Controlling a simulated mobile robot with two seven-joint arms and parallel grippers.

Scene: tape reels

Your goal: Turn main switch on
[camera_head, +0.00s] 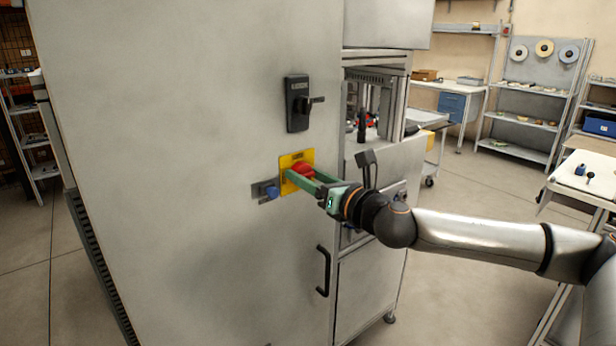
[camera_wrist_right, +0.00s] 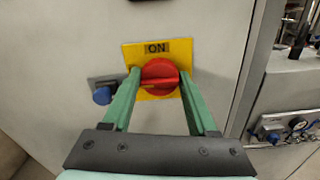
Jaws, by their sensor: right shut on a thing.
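The main switch is a round red knob (camera_head: 303,169) on a yellow plate (camera_head: 296,158) on the grey cabinet's front. In the right wrist view the red knob (camera_wrist_right: 160,76) sits below the word ON on the yellow plate (camera_wrist_right: 134,53). Its raised grip bar looks roughly level, lying left to right. My right gripper (camera_head: 297,179) has its green fingers at the knob, and in the wrist view the right gripper (camera_wrist_right: 160,82) has one finger on each side, shut on it. My left gripper is not in view.
A blue knob on a grey bracket (camera_head: 265,190) sits just left of the yellow plate. A black door latch (camera_head: 298,104) is above and a black handle (camera_head: 323,271) below right. Shelves and benches stand at the back right, with open floor between.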

